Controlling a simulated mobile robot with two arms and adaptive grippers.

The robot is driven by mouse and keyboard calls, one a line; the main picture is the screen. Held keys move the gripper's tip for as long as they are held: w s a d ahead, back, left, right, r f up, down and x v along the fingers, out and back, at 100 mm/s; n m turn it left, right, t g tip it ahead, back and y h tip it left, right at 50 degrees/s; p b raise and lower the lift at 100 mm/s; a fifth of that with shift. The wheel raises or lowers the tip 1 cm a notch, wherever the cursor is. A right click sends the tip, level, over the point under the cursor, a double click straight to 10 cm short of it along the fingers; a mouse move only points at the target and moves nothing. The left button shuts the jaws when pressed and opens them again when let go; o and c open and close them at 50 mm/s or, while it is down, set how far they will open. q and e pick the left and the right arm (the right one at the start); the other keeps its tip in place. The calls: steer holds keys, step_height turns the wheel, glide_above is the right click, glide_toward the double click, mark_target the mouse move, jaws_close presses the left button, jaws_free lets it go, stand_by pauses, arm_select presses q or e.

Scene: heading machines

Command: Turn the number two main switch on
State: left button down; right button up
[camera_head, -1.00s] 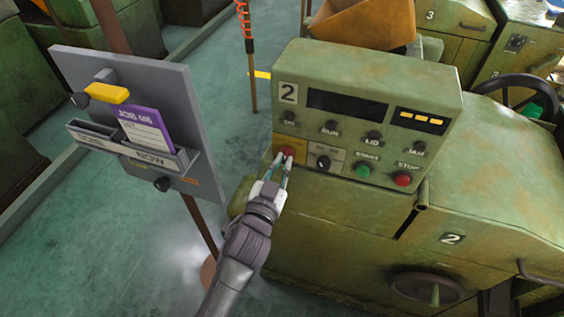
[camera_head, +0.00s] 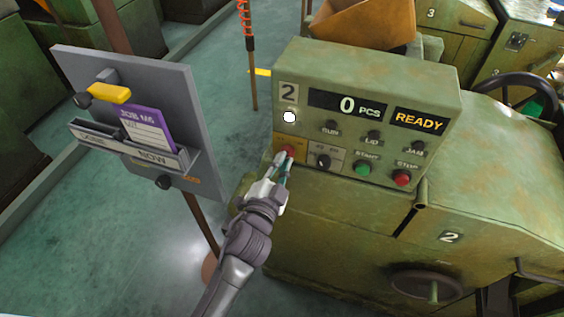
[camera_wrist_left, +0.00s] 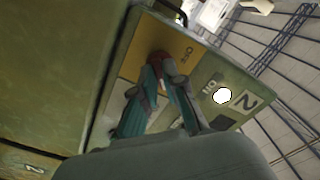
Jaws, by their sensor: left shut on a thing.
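The green control box marked 2 (camera_head: 376,69) stands on the number two machine. Its main switch is a red knob (camera_head: 287,152) on a yellow plate at the box's lower left. My left gripper (camera_head: 281,162) is shut on this red knob; the wrist view also shows the fingertips (camera_wrist_left: 160,62) around the knob (camera_wrist_left: 158,55). The display reads "0 PCS" (camera_head: 347,104) and "READY" (camera_head: 418,120). A white lamp (camera_head: 289,117) glows below the number 2. My right gripper is not in view.
A small black selector (camera_head: 323,161), a green START button (camera_head: 362,168) and a red STOP button (camera_head: 402,178) sit right of the knob. A grey board (camera_head: 178,85) with a purple job card (camera_head: 146,130) stands to the left on a post.

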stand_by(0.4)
arm_select(q)
steer(key=c, duration=1.2)
jaws_free()
steer(key=shift+c, duration=0.2)
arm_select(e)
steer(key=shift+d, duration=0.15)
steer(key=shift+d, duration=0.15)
arm_select(q)
steer(key=v, duration=1.2)
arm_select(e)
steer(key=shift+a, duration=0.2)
